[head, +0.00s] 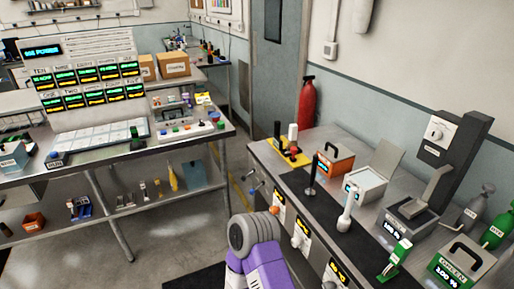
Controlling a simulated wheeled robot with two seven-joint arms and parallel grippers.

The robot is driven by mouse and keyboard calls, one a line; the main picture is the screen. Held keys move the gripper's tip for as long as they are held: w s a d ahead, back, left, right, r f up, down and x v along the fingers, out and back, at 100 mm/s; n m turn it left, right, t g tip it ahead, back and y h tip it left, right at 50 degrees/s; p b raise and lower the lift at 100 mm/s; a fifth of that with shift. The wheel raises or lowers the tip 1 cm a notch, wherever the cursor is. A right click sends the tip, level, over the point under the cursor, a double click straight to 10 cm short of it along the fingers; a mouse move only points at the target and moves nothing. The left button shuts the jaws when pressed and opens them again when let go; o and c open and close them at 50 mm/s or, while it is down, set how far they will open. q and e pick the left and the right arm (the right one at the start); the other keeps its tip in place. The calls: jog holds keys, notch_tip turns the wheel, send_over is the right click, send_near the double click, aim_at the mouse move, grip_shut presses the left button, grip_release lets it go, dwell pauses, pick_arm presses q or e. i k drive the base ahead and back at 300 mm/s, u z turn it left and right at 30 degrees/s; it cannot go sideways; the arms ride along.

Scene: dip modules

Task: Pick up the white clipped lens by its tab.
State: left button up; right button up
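I cannot make out the white clipped lens or its tab for certain. A small upright white piece (293,132) stands with a black piece (277,129) on a yellow holder (291,157) at the far left end of the right-hand bench; it is too small to identify. A white upright handle-like thing (347,212) stands nearer, on the dark mat. Neither gripper's fingers show. A purple and grey part of one of my arms rises from the bottom edge in front of the bench.
The right-hand bench (262,150) carries an orange box (333,163), an open white box (366,183), a black and grey apparatus (452,150), a green box (462,262) and bottles (495,230). A red extinguisher (306,103) stands behind. Open floor (175,240) lies left.

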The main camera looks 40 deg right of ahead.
aim_at(293, 127)
jog(key=u, duration=0.1)
jog(key=i, duration=1.3)
jog(key=z, duration=0.85)
jog(key=i, duration=1.25)
jog(key=z, duration=1.25)
